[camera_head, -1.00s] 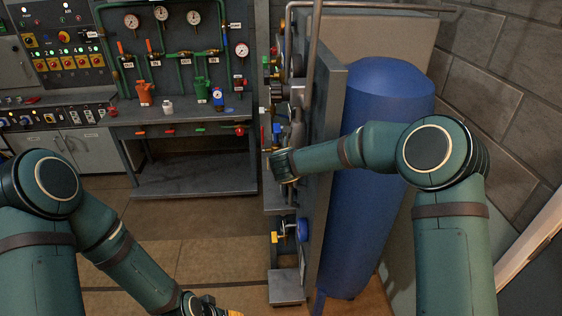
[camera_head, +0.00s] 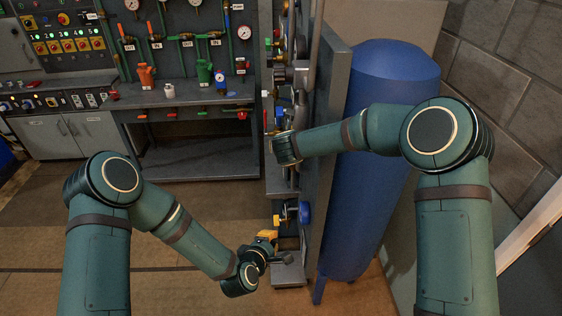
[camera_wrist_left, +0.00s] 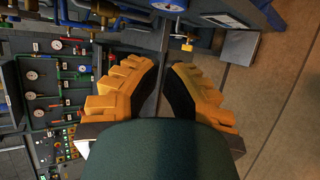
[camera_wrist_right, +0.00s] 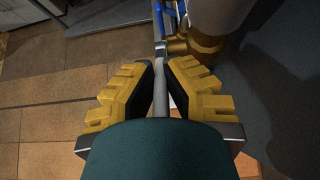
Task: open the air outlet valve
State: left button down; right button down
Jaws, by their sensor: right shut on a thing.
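A small valve with a yellow handle (camera_head: 277,222) and a round blue part (camera_head: 304,212) sits low on the grey panel; the handle also shows in the left wrist view (camera_wrist_left: 187,46). No readable label shows which valve is the air outlet valve. My left gripper (camera_wrist_left: 165,68) is open and empty, its fingers pointing toward the panel's lower part. In the head view the left gripper (camera_head: 267,238) is just below and left of the yellow handle, apparently apart from it. My right gripper (camera_wrist_right: 161,66) is shut on a thin grey rod (camera_wrist_right: 160,100); my right wrist hides it in the head view.
A tall blue tank (camera_head: 370,190) stands right of the grey panel (camera_head: 325,130). Pipes and valves crowd the panel's left face. A grey workbench (camera_head: 190,98) with gauges and green pipes stands behind. A small grey step (camera_head: 288,275) is below the valve; floor to its left is clear.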

pick_arm(q)
jog(key=w+d+r+n+t+y, duration=0.25)
jog(key=r+n+t, duration=0.2)
jog(key=n, duration=0.55)
jog(key=w+d+r+n+t+y, duration=0.25)
jog(key=r+n+t, duration=0.2)
jog(key=n, duration=0.55)
pick_arm(e)
jog(key=shift+f, duration=0.1)
pick_arm(q)
jog(key=r+x, duration=0.2)
jog(key=x, duration=1.1)
jog(key=shift+a+r+n+y, duration=0.3)
jog(key=shift+a+r, duration=0.15)
jog(key=shift+a, duration=0.2)
